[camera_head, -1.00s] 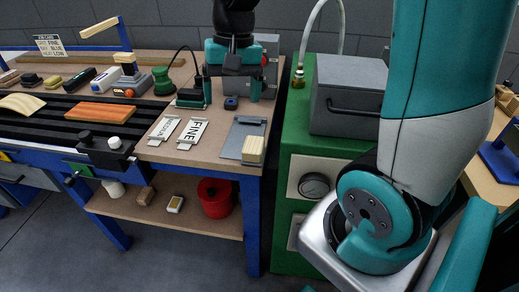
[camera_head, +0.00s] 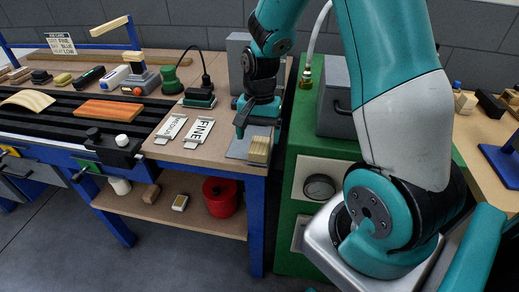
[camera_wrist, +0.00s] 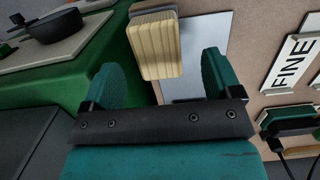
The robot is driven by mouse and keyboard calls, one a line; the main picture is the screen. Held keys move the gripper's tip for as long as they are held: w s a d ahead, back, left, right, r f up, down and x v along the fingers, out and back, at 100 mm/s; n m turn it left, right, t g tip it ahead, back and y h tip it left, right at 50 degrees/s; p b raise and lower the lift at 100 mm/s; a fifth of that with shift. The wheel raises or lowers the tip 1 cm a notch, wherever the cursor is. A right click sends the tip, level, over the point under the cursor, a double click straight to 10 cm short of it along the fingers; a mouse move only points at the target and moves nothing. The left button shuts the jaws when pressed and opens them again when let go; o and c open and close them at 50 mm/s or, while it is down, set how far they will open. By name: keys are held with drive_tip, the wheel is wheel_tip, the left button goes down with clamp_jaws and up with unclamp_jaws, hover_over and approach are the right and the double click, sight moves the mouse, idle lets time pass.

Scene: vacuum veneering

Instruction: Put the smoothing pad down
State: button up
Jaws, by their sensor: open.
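A pale yellow ridged block (camera_head: 259,151) stands at the front right corner of the bench, on or at the edge of a grey plate (camera_head: 236,148). I cannot tell for sure whether this block is the smoothing pad. My gripper (camera_head: 259,117) is open just above and behind the block, with its fingers pointing down. In the wrist view the block (camera_wrist: 155,45) lies ahead of and between the spread green fingers, nearer the left one, and nothing is held. The grey plate (camera_wrist: 211,35) shows beside it.
Cards marked FINE (camera_head: 199,132) and another label (camera_head: 171,128) lie left of the plate. A corded green-and-black tool (camera_head: 200,98) stands behind them. A green cabinet (camera_head: 300,150) with a grey box (camera_head: 338,105) adjoins on the right. A red pot (camera_head: 220,197) stands below.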

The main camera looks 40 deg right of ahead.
sight(260, 144)
drive_tip(key=f, duration=0.4)
drive_tip(key=shift+s+f, duration=0.2)
drive_tip(key=shift+f, duration=0.1)
drive_tip(key=shift+c, duration=0.4)
drive_tip(key=c, duration=1)
drive_tip(key=shift+o, duration=0.2)
drive_tip(key=shift+r, duration=0.1)
